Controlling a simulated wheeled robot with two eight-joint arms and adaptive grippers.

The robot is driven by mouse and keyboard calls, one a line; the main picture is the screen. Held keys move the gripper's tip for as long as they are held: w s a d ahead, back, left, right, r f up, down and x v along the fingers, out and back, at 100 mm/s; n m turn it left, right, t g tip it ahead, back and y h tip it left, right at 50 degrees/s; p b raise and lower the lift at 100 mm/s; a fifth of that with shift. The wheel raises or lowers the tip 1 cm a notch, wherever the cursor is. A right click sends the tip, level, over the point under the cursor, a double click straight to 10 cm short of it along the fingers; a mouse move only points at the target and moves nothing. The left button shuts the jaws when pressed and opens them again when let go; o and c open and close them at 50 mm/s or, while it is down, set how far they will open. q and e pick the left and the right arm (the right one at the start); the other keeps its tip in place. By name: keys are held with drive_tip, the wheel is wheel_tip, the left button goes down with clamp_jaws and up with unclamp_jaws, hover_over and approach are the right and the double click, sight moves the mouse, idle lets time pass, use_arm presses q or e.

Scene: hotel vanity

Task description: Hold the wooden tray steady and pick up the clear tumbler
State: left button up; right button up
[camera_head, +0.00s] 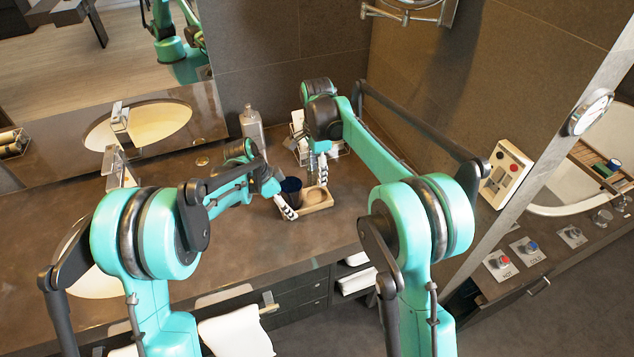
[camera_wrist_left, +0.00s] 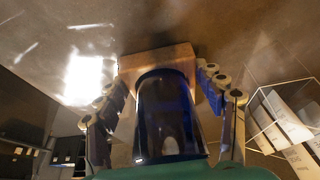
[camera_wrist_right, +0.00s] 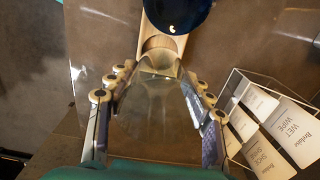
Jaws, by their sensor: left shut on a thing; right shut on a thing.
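The small wooden tray (camera_head: 319,206) lies on the brown counter. A dark blue tumbler (camera_head: 291,187) stands in its left part, and it fills the middle of the left wrist view (camera_wrist_left: 167,112). My left gripper (camera_head: 288,208) is shut on the tray's left end, its fingers on either side of it and the blue tumbler between them and the camera. My right gripper (camera_head: 320,172) is shut on the clear tumbler (camera_wrist_right: 155,108), above the tray's right part with the round recess. The clear tumbler barely shows in the head view; I cannot tell whether its base touches the tray.
A clear box of labelled packets (camera_wrist_right: 262,125) stands close behind the right gripper. A dispenser bottle (camera_head: 252,126) stands at the back wall. A basin with tap (camera_head: 118,165) is at left. The counter's front edge lies just before the tray.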

drive_tip(key=shift+r, duration=1.1)
use_arm(q)
drive_tip(key=o, duration=1.3)
drive_tip(key=shift+r, duration=0.1)
drive_tip(key=v, duration=1.1)
drive_tip(key=shift+s+a+r, duration=0.1)
drive_tip(key=shift+a+r, duration=0.05)
drive_tip(key=shift+r, duration=0.2)
